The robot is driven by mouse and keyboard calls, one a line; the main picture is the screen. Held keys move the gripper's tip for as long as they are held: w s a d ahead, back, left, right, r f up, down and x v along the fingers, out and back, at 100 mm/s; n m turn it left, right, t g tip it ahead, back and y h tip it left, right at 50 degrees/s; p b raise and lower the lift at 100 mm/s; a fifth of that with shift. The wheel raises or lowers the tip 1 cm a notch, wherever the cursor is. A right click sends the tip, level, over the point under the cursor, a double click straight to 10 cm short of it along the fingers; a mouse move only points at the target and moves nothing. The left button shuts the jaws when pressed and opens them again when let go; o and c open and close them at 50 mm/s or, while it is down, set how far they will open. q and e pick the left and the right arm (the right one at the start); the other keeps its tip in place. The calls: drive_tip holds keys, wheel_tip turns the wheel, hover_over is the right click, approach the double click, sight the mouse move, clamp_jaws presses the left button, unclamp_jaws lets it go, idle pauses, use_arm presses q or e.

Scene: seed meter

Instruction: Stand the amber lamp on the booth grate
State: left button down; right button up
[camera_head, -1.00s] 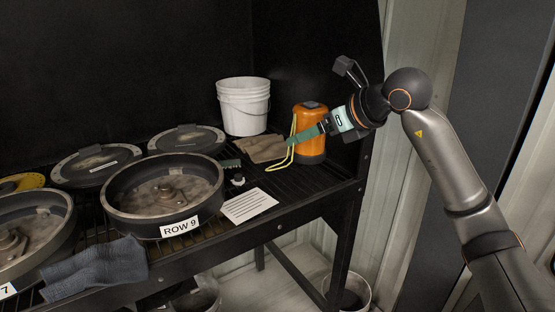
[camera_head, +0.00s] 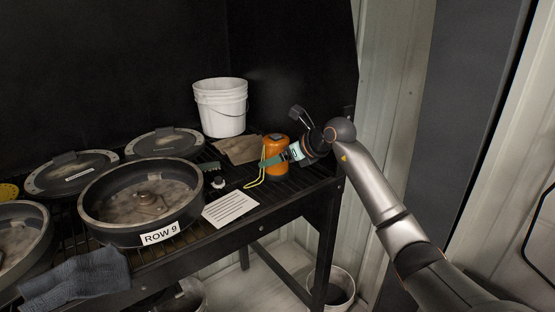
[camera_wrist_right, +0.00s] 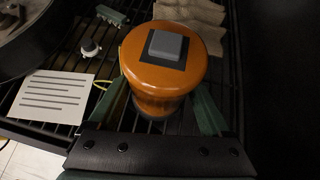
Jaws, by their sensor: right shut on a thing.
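The amber lamp (camera_head: 276,152) is an orange cylinder with a dark base and a grey square on its top, and a yellow cord loop hangs at its side. It stands upright at the right end of the black slatted booth grate (camera_head: 288,188). My right gripper (camera_head: 264,162) reaches it from the right, its green fingers around the body. In the right wrist view the lamp (camera_wrist_right: 163,70) sits between the two green fingers (camera_wrist_right: 165,108). Whether its base touches the slats is hard to tell. My left gripper is not in view.
A white bucket (camera_head: 221,108) and a folded brown cloth (camera_head: 239,149) lie behind and left of the lamp. A white printed card (camera_head: 230,208), a small white-topped knob (camera_head: 218,182) and a green brush (camera_head: 210,166) are nearby. The ROW 9 round pan (camera_head: 142,202) fills the middle left.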

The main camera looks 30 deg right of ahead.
drive_tip(key=shift+f, duration=0.15)
drive_tip(key=shift+f, duration=0.2)
drive_tip(key=o, duration=1.3)
drive_tip(key=shift+f, duration=0.1)
drive_tip(key=shift+o, duration=0.2)
drive_tip(key=shift+r, duration=0.2)
drive_tip(key=shift+s+d+r, duration=0.1)
drive_tip(key=shift+s+r, duration=0.1)
drive_tip(key=shift+s, duration=0.05)
drive_tip(key=b+v, duration=0.1)
drive_tip(key=v, duration=1)
drive_tip(key=shift+s, duration=0.25)
